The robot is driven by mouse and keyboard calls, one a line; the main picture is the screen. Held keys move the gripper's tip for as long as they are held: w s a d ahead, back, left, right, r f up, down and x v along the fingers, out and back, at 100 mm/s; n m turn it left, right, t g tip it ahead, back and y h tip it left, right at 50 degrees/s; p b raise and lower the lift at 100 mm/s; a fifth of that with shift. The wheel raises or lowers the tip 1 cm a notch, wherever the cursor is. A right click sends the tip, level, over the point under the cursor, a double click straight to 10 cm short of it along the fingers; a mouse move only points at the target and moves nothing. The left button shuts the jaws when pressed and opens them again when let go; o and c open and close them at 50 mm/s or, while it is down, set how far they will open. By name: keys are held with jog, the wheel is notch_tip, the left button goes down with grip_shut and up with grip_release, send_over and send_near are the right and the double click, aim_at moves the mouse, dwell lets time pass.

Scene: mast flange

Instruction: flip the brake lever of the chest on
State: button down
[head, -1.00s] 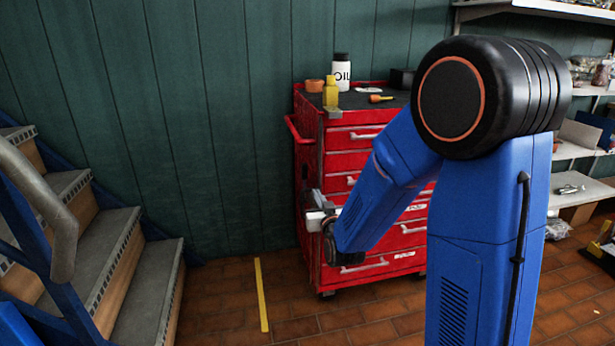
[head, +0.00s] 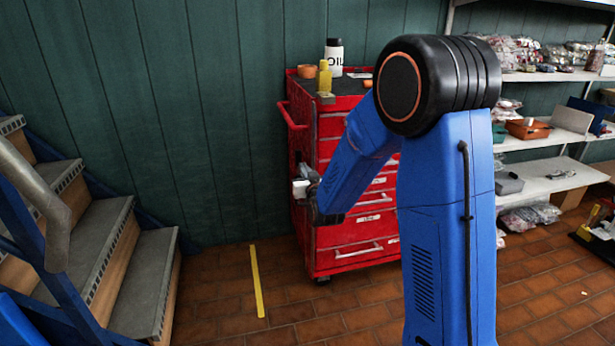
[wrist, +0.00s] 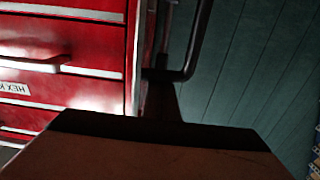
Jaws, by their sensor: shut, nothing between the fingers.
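The red tool chest (head: 345,232) stands against the green wall, its drawers facing right of my arm. My gripper (head: 302,186) is at the chest's left side, about mid-height, partly hidden by my forearm. In the wrist view the shut, empty gripper (wrist: 160,80) is a dark shape at the chest's edge, beside the red drawers. A dark bent bar (wrist: 197,45) runs down next to the fingertips; I cannot tell whether they touch. I cannot make out the brake lever for certain in either view.
A red side handle (head: 291,116) sticks out above my gripper. An oil bottle (head: 334,55) and a yellow bottle (head: 324,78) stand on the chest. Stairs (head: 95,250) rise at left, shelves (head: 545,180) stand at right. Floor with a yellow stripe (head: 257,280) is clear between.

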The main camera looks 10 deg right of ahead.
aim_at(299, 159)
jog(key=shift+w, duration=2.15)
